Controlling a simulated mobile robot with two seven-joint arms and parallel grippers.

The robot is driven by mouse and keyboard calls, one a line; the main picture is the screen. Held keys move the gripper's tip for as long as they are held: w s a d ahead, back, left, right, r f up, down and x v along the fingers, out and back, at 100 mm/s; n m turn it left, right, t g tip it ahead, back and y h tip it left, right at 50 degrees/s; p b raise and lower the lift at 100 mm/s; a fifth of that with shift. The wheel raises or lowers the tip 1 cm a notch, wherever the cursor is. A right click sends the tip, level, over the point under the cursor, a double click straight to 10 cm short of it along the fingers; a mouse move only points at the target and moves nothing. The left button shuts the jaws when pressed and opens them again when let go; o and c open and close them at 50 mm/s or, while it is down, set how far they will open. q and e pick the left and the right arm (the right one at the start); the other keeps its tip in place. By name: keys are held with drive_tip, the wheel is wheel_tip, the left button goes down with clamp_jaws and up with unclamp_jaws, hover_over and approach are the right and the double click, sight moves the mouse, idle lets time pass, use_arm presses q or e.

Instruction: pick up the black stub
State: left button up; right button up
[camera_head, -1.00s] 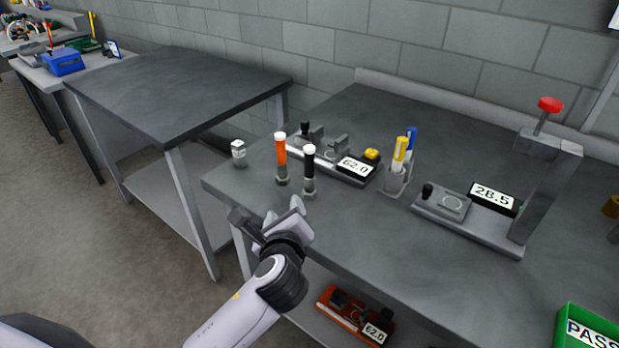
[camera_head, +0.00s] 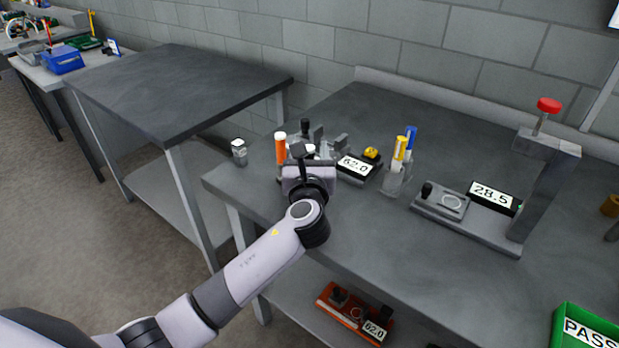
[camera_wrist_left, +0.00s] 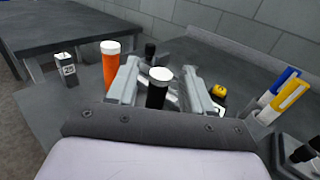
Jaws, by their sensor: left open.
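The black stub (camera_wrist_left: 158,93) has a white top and stands upright on the table. In the left wrist view it shows between the two fingers of my left gripper (camera_wrist_left: 165,88), which is open. I cannot tell whether either finger touches it. My right gripper is not in view.
A small white-topped block (camera_head: 239,152) stands near the table's left corner. A cup with yellow and blue markers (camera_head: 396,180) stands right. A 28.5 fixture (camera_head: 465,215) and green PASS bin (camera_head: 587,330) are farther right.

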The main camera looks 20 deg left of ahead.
use_arm(q)
drive_tip(key=shift+w+a, duration=0.1)
drive_tip(key=shift+w, duration=0.2)
clamp_jaws()
